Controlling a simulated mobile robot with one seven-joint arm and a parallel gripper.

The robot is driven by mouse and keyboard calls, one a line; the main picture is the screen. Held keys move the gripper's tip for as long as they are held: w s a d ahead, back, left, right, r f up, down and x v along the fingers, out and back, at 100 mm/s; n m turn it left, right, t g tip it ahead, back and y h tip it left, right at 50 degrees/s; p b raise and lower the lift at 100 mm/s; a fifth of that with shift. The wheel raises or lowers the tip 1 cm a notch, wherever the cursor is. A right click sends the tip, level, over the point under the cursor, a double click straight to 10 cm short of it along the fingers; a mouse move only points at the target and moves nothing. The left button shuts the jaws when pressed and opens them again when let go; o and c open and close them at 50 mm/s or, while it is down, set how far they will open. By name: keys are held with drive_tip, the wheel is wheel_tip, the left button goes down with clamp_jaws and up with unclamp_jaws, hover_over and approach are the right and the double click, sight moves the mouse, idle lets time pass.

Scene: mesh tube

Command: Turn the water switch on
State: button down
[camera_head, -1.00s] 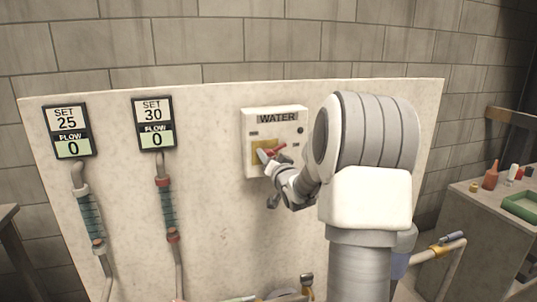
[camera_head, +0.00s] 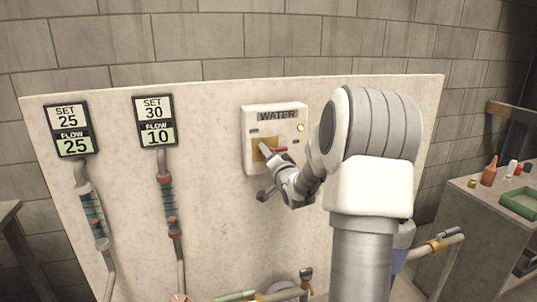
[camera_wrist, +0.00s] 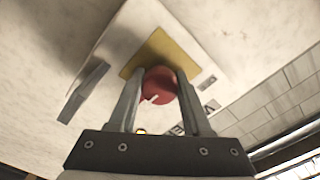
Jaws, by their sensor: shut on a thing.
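The white WATER switch box (camera_head: 252,117) is mounted on the pale panel, with a yellow plate (camera_head: 257,155) and a red switch handle (camera_head: 281,149) on its front. The handle lies about level in the head view.
The left meter (camera_head: 68,130) reads SET 25, FLOW 25. The second meter (camera_head: 154,122) reads SET 30, FLOW 10. Tubes hang below both. A side bench (camera_head: 465,203) with bottles and a green tray (camera_head: 519,203) stands at the right.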

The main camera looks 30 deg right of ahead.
drive_tip(key=shift+c, duration=1.7)
unclamp_jaws()
drive_tip(key=p+v, duration=0.2)
drive_tip(key=v, duration=1.5)
drive_tip(key=shift+s, duration=0.2)
drive_tip(key=shift+a, duration=0.1)
